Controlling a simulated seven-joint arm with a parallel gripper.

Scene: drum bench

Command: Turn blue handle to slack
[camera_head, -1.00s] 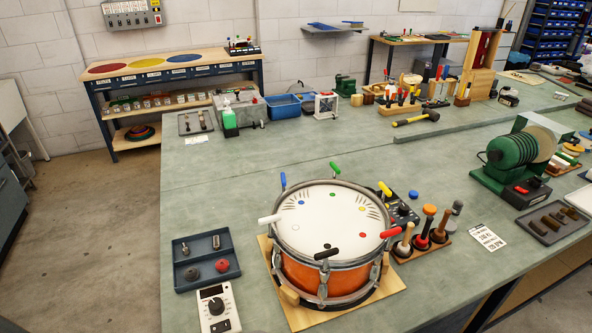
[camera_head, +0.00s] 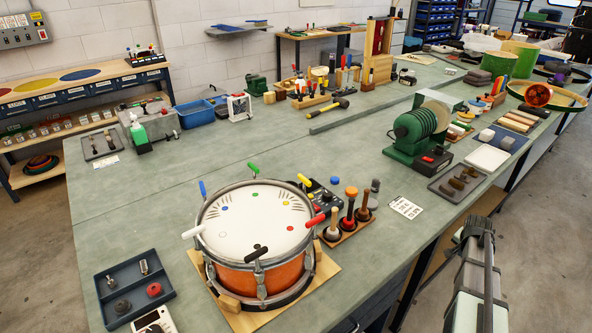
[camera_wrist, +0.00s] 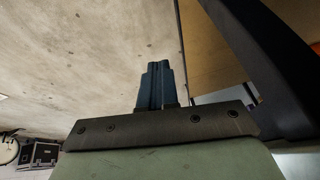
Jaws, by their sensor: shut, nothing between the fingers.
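A drum (camera_head: 281,278) with an orange shell and white head sits on a wooden board on the bench, lower left of centre in the head view. Coloured handles stand around its rim. The blue handle (camera_head: 202,188) is at the drum's back left and points upward. My gripper (camera_wrist: 157,80) shows in the wrist view with its dark blue fingers together and nothing between them. It is away from the drum, with floor behind it. My arm (camera_head: 478,280) rises at the lower right of the head view; the gripper itself is not seen there.
Beside the drum are a dark tray (camera_head: 130,288), a control box (camera_head: 321,197) and a rack of mallets (camera_head: 345,228). A green machine (camera_head: 418,130) stands farther right. A dark bench leg (camera_wrist: 262,65) is close in the wrist view.

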